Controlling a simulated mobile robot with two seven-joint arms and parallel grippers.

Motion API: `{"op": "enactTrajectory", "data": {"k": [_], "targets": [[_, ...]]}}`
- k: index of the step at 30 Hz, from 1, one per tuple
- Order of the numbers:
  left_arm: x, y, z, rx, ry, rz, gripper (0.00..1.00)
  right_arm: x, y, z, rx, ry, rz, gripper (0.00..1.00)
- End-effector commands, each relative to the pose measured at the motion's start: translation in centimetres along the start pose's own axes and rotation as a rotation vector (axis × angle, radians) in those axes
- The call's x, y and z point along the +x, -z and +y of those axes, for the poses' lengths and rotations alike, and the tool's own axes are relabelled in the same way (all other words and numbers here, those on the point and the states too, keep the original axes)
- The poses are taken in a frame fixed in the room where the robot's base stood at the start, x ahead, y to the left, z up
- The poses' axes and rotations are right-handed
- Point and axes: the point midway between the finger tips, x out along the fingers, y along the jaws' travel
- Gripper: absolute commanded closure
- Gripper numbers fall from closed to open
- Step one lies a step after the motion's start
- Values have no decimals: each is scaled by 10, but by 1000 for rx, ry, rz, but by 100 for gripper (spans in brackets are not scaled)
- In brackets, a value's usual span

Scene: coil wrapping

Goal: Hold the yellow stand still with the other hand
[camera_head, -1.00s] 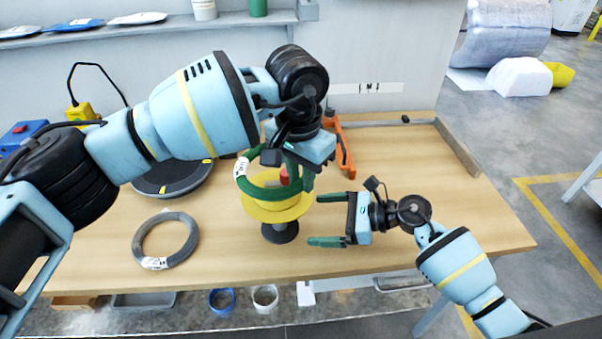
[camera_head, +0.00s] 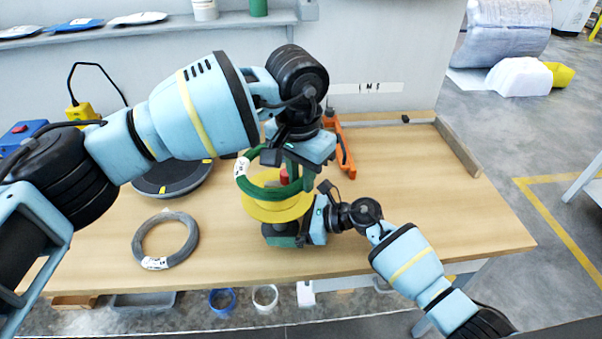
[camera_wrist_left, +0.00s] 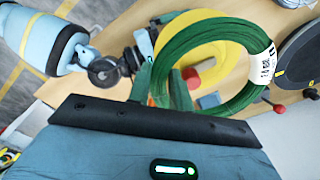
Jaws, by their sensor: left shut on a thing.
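The yellow stand (camera_head: 268,210), a round yellow disc on a dark pedestal, is on the workbench near its front edge. A green coil (camera_head: 243,184) with a white label hangs over the disc, tilted. My left gripper (camera_head: 297,176) is shut on the coil above the stand. In the left wrist view the coil (camera_wrist_left: 172,68) is a ring in front of the yellow disc (camera_wrist_left: 226,62). My right gripper (camera_head: 281,236) is at the pedestal, just under the disc. Its fingers largely hide the pedestal, so I cannot tell whether they are closed on it.
A grey coil (camera_head: 138,240) lies on the bench to the left. A dark round disc (camera_head: 160,184) lies behind it, under my left arm. An orange tool (camera_head: 344,150) is behind the stand. The bench's right side (camera_head: 440,190) is clear.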

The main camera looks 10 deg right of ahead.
Motion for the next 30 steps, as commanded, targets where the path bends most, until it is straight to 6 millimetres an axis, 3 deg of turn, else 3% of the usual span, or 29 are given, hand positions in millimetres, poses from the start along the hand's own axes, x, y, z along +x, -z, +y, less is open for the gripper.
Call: {"op": "enactTrajectory", "data": {"k": [11,27,30], "targets": [[-1,0,0,0,1,2,100,3,0,0,0,0,1,1],[-1,0,0,0,1,2,100,3,0,0,0,0,1,72],[-1,0,0,0,1,2,100,2,0,0,0,0,1,80]]}}
